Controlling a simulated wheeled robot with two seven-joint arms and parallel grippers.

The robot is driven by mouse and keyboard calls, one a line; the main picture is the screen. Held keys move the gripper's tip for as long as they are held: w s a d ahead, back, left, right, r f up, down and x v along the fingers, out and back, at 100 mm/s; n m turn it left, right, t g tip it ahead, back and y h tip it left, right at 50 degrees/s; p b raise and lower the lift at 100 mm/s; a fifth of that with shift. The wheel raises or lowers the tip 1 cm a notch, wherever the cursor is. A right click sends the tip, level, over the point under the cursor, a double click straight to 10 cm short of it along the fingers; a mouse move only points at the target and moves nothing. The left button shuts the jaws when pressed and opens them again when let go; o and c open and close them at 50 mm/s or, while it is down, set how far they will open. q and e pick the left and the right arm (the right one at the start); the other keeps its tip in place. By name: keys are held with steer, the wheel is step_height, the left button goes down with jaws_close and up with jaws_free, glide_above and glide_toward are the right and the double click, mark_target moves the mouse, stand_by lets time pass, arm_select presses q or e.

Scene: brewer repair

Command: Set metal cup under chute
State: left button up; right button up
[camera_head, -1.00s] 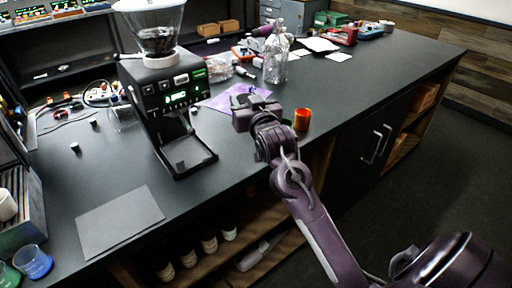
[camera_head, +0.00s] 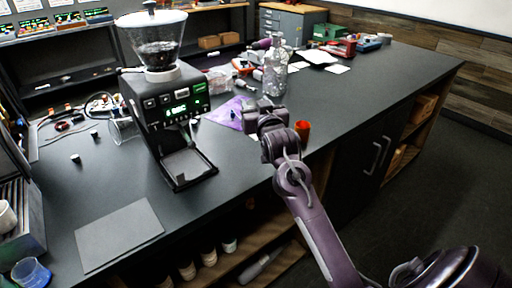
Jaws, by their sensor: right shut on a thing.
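The black coffee grinder (camera_head: 170,112) stands on the bench with a clear hopper of dark beans and a lit green display. Its chute (camera_head: 192,126) is at the front, above the base tray (camera_head: 186,166). The tray looks empty. My right gripper (camera_head: 265,112) is over the bench to the right of the grinder, apart from it. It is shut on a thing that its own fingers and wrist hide. My left gripper is not in view.
A grey mat (camera_head: 118,234) is at the front left, and a blue cup (camera_head: 30,273) is in the corner. The bench between mat and grinder is clear.

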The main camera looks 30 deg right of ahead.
step_height(320, 180, down, 10)
steer(key=shift+r+p, duration=0.15)
steer(key=shift+p, duration=0.2)
step_height(320, 180, down, 3)
steer(key=shift+f+p, duration=0.1)
steer(key=shift+p, duration=0.45)
steer(key=shift+f, duration=0.3)
steer(key=shift+f, duration=0.15)
steer(key=o, duration=1.1)
steer(key=shift+c, duration=0.2)
